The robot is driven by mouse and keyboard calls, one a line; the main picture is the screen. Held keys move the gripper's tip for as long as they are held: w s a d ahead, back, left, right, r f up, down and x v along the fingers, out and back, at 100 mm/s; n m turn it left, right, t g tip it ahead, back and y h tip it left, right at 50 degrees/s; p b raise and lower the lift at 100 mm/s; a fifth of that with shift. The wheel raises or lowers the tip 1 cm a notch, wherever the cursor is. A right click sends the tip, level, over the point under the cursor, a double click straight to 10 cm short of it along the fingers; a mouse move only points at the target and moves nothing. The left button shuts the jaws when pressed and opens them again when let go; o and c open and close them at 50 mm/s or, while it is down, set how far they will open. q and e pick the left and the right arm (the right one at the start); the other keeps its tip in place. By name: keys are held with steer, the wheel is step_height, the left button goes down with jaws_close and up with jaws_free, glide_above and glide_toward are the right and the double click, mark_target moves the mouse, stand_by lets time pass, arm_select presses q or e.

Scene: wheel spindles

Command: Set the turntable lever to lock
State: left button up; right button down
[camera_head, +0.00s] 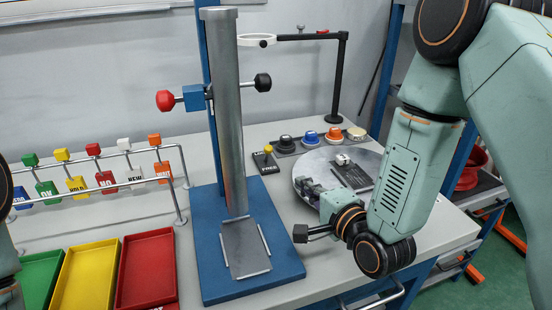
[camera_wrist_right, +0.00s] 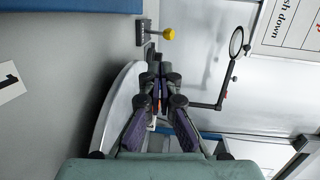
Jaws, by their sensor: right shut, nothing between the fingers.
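The turntable (camera_head: 322,164) is a round grey disc on the right part of the bench; its pale edge also shows in the right wrist view (camera_wrist_right: 114,105). The lever (camera_head: 267,150) has a yellow knob and stands on a small dark base marked FREE, left of the turntable. In the right wrist view the lever (camera_wrist_right: 169,34) is beyond the fingertips, its knob pointing right. My right gripper (camera_head: 304,185) is shut and empty over the turntable's left edge, apart from the lever; its purple-sided fingers fill the middle of the wrist view (camera_wrist_right: 160,75). My left gripper is out of view.
A blue stand with a steel column (camera_head: 231,110) rises left of the lever. Several coloured knobs (camera_head: 310,137) line the back, near a black magnifier arm (camera_head: 341,75). A tag rack (camera_head: 100,160) and coloured trays (camera_head: 146,268) are at the left.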

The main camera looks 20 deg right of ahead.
glide_toward(270, 153)
steer(key=x, duration=0.5)
steer(key=shift+w+d+f, duration=0.1)
steer(key=shift+w+f, duration=0.05)
steer(key=shift+f, duration=0.2)
steer(key=shift+w+r, duration=0.25)
steer(key=shift+w, duration=0.25)
steer(key=shift+a, duration=0.2)
steer(key=shift+w+f, duration=0.1)
steer(key=shift+w, duration=0.05)
steer(key=shift+d, duration=0.1)
